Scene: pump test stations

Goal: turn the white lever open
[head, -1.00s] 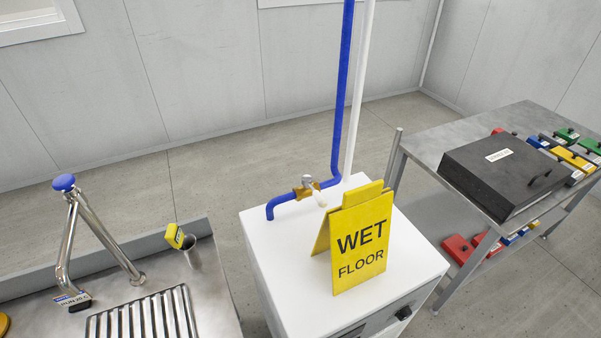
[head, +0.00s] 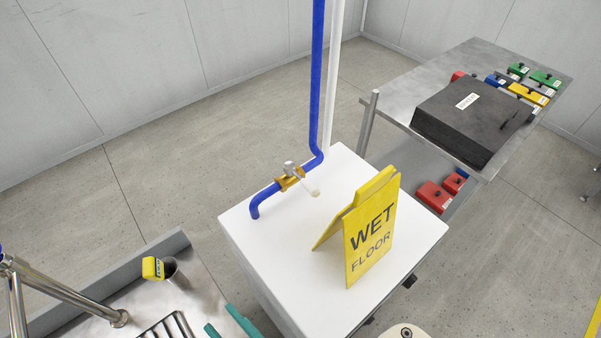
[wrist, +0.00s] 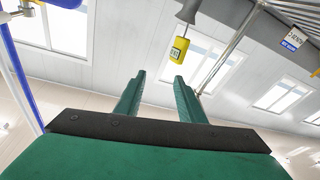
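The white lever (head: 312,190) sticks out from a brass valve (head: 290,178) on the blue pipe (head: 318,90), above a white cabinet top (head: 270,245). My gripper (head: 222,320) shows as two teal fingers at the bottom edge of the head view, in front of the cabinet's left side and well apart from the lever. In the wrist view my gripper (wrist: 158,78) has its fingers spread with nothing between them. The blue pipe (wrist: 18,75) runs along the left edge there; I cannot make out the lever.
A yellow wet-floor sign (head: 368,230) stands on the cabinet right of the lever, close to it. A white pipe (head: 333,70) rises behind. A steel table (head: 400,80) holds a black case (head: 470,115).

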